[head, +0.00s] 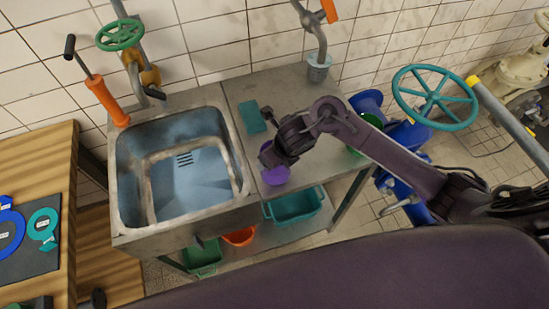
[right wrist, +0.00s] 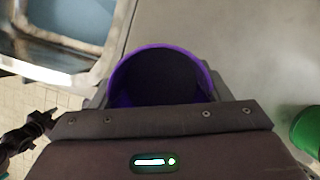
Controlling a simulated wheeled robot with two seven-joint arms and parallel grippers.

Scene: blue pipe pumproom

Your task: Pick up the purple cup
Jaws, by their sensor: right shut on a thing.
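The purple cup (head: 275,177) shows at the front of the steel counter, just right of the sink basin, partly hidden under my right gripper (head: 270,160). In the right wrist view the cup's round purple rim and dark inside (right wrist: 160,75) sit right in front of the gripper body, which hides the cup's near side. My right gripper is shut on the cup. I cannot tell whether the cup's base touches the counter. My left gripper is not in view.
A sink basin (head: 126,190) lies to the left. Bins, one teal (head: 294,207), sit below. A teal valve wheel (head: 466,112) stands right.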

